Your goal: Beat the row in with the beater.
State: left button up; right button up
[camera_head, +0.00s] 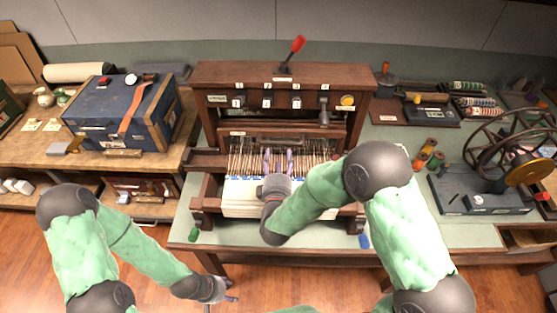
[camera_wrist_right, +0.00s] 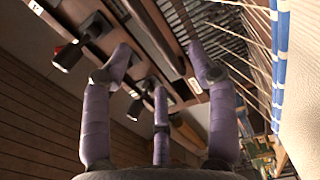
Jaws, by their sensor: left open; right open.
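A wooden loom (camera_head: 285,75) stands on the table, with pale warp threads (camera_head: 240,160) running toward a cream woven cloth (camera_head: 240,197). A dark crossbar that looks like the beater (camera_head: 300,141) lies across the threads at their far end. My right gripper (camera_head: 278,158) is open over the threads, its purple fingers pointing toward that crossbar; contact cannot be told. In the right wrist view its spread fingers (camera_wrist_right: 160,85) hold nothing, and the cloth's blue-and-white edge (camera_wrist_right: 282,60) shows at right. My left gripper (camera_head: 222,296) is low in front of the table, open and empty.
A blue case (camera_head: 125,110) stands on the left bench. A spoked wheel device (camera_head: 490,185) and several thread spools (camera_head: 428,155) sit at right. The loom's upper panel has numbered tags and a red-handled lever (camera_head: 293,52). Green (camera_head: 193,235) and blue (camera_head: 364,241) pieces are near the table's front edge.

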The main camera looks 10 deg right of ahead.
jog(key=shift+s, duration=0.1)
jog(key=shift+p+v, duration=0.9)
jog(key=shift+v, duration=3)
